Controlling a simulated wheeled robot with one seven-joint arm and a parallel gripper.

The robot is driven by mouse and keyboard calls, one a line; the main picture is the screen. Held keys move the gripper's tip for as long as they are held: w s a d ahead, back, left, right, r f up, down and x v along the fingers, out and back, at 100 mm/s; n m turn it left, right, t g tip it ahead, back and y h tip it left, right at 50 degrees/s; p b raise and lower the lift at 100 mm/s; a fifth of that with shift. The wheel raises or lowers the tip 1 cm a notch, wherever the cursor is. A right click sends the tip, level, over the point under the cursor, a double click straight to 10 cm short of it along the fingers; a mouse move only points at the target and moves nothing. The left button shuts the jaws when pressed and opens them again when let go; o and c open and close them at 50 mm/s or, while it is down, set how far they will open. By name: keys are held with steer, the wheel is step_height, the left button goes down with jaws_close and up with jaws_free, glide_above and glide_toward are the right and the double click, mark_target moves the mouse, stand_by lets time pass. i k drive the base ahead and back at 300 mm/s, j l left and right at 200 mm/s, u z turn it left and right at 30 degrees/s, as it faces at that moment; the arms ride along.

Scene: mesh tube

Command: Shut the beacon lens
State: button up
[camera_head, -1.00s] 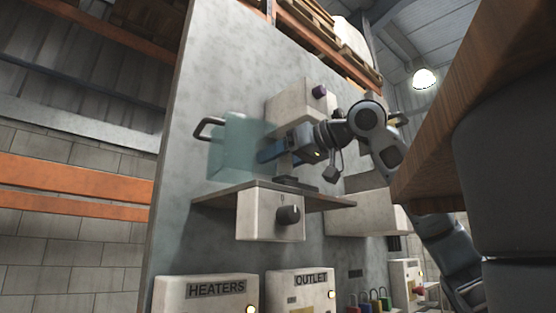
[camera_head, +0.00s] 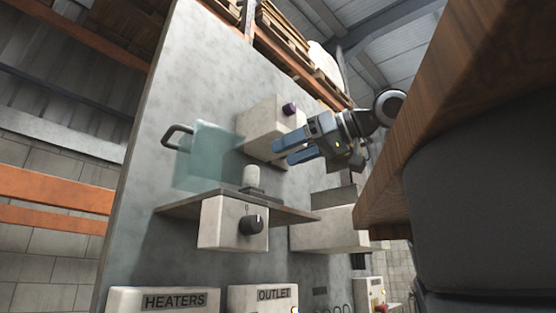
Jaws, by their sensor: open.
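The beacon lens is a see-through teal box-like cover (camera_head: 208,158) with a dark handle (camera_head: 176,136) on its left side. It stands at the left end of a small shelf on the grey panel. A small whitish lamp (camera_head: 251,177) on a dark base sits just right of the lens, apparently outside it. My gripper (camera_head: 278,152) has blue fingers, spread open and empty. It is in the air right of the lens and above the lamp, pointing left. How the lens is hinged is hard to see.
HEATERS (camera_head: 165,300) and OUTLET (camera_head: 262,297) boxes are below. A wooden edge (camera_head: 440,110) blocks the right.

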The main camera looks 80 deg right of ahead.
mark_target(176, 127)
steer(key=k+j, duration=0.25)
steer(key=k, duration=0.25)
steer(key=k+j, duration=0.2)
steer(key=k, duration=0.25)
